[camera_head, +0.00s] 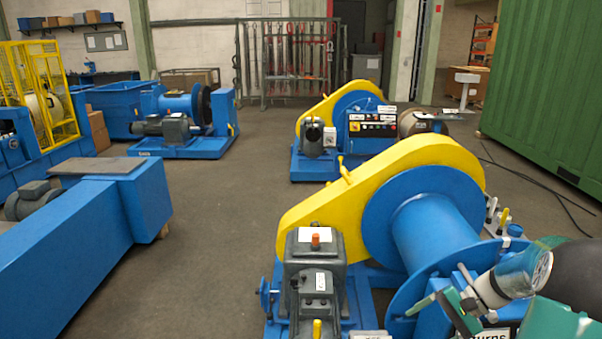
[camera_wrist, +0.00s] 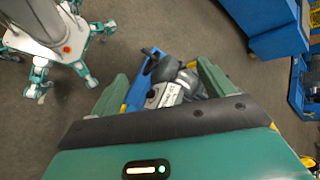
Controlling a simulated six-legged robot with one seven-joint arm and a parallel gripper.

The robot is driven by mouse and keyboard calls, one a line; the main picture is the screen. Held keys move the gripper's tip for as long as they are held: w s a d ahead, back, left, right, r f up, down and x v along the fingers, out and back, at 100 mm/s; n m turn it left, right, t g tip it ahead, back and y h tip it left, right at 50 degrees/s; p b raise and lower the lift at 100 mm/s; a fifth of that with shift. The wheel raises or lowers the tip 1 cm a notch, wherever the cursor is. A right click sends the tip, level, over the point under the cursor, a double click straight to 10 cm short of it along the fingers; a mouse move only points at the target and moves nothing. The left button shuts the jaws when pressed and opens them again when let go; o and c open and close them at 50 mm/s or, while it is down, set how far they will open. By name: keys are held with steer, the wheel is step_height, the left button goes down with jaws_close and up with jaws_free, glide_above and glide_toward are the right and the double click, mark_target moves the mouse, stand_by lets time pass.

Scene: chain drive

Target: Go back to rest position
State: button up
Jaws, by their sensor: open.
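My gripper (camera_wrist: 163,72) is open, its two green fingers spread apart with nothing held between them. In the head view, my gripper (camera_head: 428,303) hangs at the lower right, in front of the near blue winch drum (camera_head: 433,230). Through the gap between the fingers, the wrist view looks down on a grey motor unit (camera_wrist: 172,88) on a blue frame. I cannot tell from these views how far the fingers are from it. Part of my arm is cut off by the right edge of the head view.
The near winch has a yellow chain guard (camera_head: 385,185) and grey gearbox (camera_head: 315,262). A second winch (camera_head: 355,110) stands behind it. A green container (camera_head: 545,90) is at the right; a blue beam (camera_head: 75,245) at the left. The floor between (camera_head: 220,215) is clear.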

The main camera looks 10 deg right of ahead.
steer(key=s+a+r+n+t+h, duration=0.2)
steer(key=s+a+r+n+h, duration=0.2)
steer(key=a+r, duration=0.4)
steer(key=s+a+r+n+t+h, duration=0.1)
steer(key=s+a+r+n+h, duration=0.4)
steer(key=s+a+r, duration=0.4)
steer(key=a+n, duration=0.1)
steer(key=a, duration=0.6)
steer(key=shift+n+t, duration=0.3)
steer(key=shift+t, duration=0.1)
steer(key=c, duration=1)
steer(key=shift+d, duration=0.2)
